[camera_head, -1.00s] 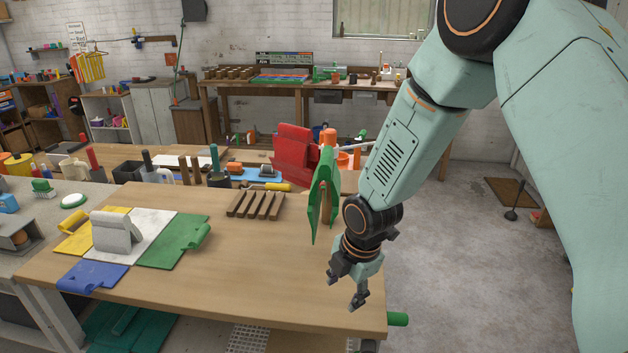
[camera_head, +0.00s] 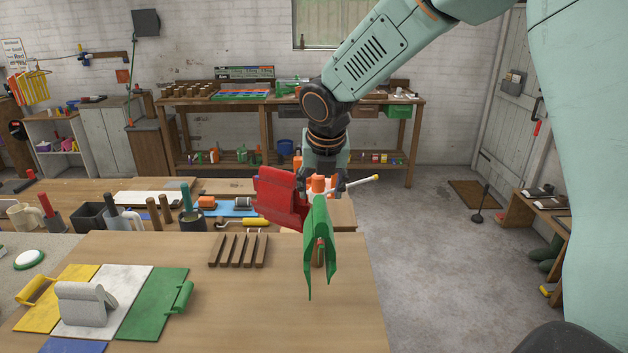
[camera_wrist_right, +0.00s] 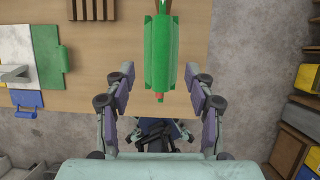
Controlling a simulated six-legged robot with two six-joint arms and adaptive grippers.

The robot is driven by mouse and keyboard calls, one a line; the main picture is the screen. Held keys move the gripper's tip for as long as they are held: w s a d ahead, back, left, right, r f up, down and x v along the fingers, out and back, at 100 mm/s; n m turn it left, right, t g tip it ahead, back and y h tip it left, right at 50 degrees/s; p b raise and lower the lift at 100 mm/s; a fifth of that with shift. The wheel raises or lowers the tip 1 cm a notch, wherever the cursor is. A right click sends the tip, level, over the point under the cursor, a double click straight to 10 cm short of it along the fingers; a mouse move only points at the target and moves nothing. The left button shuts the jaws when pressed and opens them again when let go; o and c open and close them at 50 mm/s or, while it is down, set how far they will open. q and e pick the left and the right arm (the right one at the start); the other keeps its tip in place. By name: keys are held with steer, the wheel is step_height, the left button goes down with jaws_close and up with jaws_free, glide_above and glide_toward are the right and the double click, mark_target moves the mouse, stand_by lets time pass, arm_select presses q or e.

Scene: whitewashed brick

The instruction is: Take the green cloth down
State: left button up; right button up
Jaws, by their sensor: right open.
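The green cloth (camera_head: 317,238) hangs folded over a stand at the right part of the wooden table, its two flaps hanging down. A red cloth (camera_head: 281,197) hangs just left of it. My right gripper (camera_head: 323,186) points down at the top of the stand, just above the green cloth. In the right wrist view the fingers (camera_wrist_right: 160,80) are spread wide, with the green cloth (camera_wrist_right: 159,45) seen between and beyond them; they do not visibly touch it. My left gripper is not in view.
A rod (camera_head: 361,181) with a pale tip sticks out right of the stand. Several wooden bars (camera_head: 239,250) lie left of the cloth. A green mat (camera_head: 150,305) lies further left on the table (camera_head: 240,315).

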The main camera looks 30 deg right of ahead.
mark_target(321, 208)
steer(key=shift+f, duration=0.3)
steer(key=x, duration=0.6)
steer(key=shift+s+d+f, duration=0.1)
steer(key=shift+d+f, duration=0.15)
steer(key=shift+a+f, duration=0.1)
steer(key=shift+f, duration=0.2)
steer(key=shift+r, duration=0.1)
steer(key=shift+c, duration=0.2)
